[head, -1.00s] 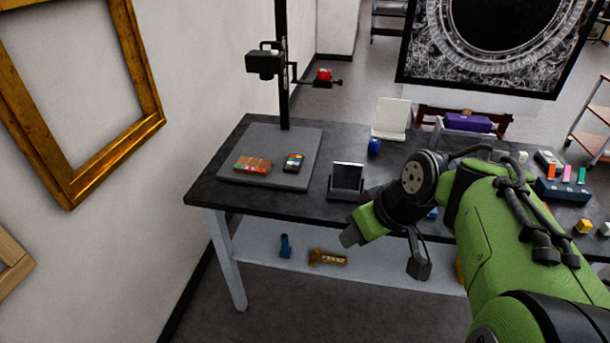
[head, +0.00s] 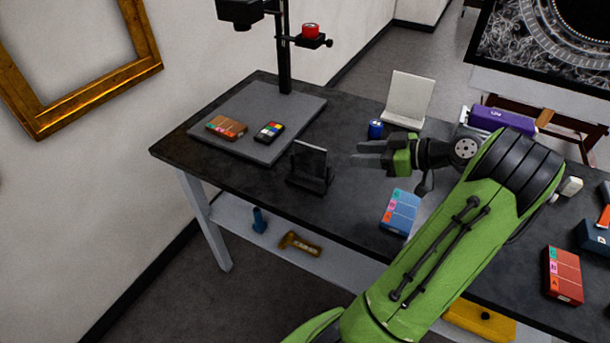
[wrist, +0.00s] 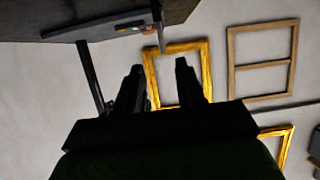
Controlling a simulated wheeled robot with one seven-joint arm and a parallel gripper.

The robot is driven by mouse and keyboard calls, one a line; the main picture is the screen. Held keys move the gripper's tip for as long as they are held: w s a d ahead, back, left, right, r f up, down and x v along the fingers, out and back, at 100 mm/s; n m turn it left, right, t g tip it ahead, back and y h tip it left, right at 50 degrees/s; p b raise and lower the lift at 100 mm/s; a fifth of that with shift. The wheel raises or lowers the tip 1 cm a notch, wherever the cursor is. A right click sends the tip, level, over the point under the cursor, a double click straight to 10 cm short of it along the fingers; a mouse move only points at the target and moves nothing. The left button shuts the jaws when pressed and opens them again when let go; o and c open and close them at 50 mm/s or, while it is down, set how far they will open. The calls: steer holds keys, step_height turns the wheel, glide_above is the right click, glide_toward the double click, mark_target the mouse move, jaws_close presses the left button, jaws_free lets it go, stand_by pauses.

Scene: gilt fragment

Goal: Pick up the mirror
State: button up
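The mirror (head: 309,160) is a small dark upright panel. It stands in a black holder (head: 310,180) near the front edge of the dark table. My gripper (head: 354,153) is to the right of the mirror in the head view, with its fingers pointing left towards it and a gap between. The fingers are apart and nothing is between them. In the wrist view my gripper (wrist: 160,66) also shows open. A thin dark panel near the top middle of that view may be the mirror seen edge-on; I cannot tell for certain.
A grey board (head: 285,103) with a post, a brown box (head: 227,127) and a colour chart (head: 269,132) lies left. A blue jar (head: 375,129) and a white stand (head: 408,98) are behind my gripper. A blue box (head: 400,212) lies in front of it.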

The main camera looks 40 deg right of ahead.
mark_target(295, 154)
steer(key=b+x, duration=0.3)
steer(key=x, duration=1.1)
steer(key=shift+w+a, duration=0.3)
steer(key=shift+s, duration=0.1)
steer(key=shift+c, duration=0.4)
jaws_close()
